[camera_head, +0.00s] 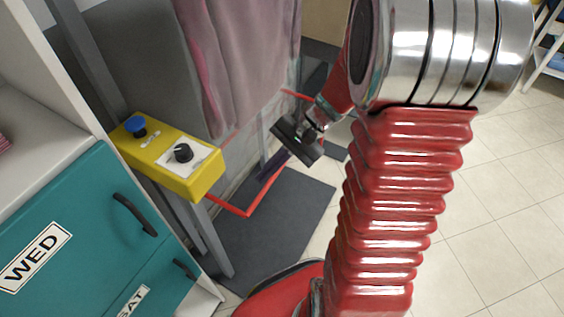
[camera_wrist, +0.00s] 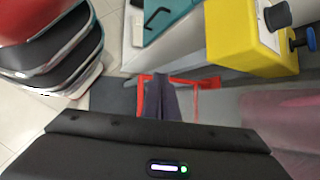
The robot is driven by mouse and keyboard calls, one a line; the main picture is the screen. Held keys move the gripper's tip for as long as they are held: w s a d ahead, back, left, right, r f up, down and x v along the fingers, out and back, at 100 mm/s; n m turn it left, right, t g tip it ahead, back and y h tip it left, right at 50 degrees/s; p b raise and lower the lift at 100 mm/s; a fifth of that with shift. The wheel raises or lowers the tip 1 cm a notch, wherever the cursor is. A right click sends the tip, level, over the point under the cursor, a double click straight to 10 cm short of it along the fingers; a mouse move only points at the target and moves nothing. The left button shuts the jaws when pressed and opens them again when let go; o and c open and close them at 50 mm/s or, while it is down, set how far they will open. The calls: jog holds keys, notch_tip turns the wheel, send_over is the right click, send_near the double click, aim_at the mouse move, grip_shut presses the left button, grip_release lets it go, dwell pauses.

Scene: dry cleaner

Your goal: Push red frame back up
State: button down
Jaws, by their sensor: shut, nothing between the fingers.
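The red frame (camera_head: 232,208) is a thin bent bar low beside the grey stand, under the yellow control box. It sticks out over the dark floor mat, and part of it is hidden behind my arm and gripper. It also shows in the wrist view (camera_wrist: 206,84), with bars on both sides of my fingers. My gripper (camera_head: 268,173) points down toward the frame with its dark fingers shut and empty. In the wrist view the fingertips (camera_wrist: 161,78) lie near the frame's bar; I cannot tell whether they touch it.
The yellow control box (camera_head: 178,165) has a blue button and a black knob. A mauve garment (camera_head: 245,60) hangs above the frame. A teal drawer cabinet (camera_head: 75,235) stands at the left.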

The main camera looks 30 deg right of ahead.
jog(key=w+d+f+m+t, duration=0.2)
jog(key=d+f+m+t, duration=0.4)
jog(key=d+f+m, duration=0.3)
jog(key=w+d+f+m+t, duration=0.2)
jog(key=d+f+m+t, duration=0.5)
jog(key=f, duration=0.8)
jog(key=shift+d+f+m, duration=0.35)
jog(key=shift+d+m, duration=0.75)
jog(key=shift+d, duration=0.15)
jog(key=shift+w+a, duration=0.1)
jog(key=shift+w, duration=0.05)
jog(key=w+a+r, duration=0.2)
jog(key=w+a, duration=0.3)
jog(key=w, duration=0.2)
jog(key=shift+w+r, duration=0.2)
jog(key=shift+r, duration=0.1)
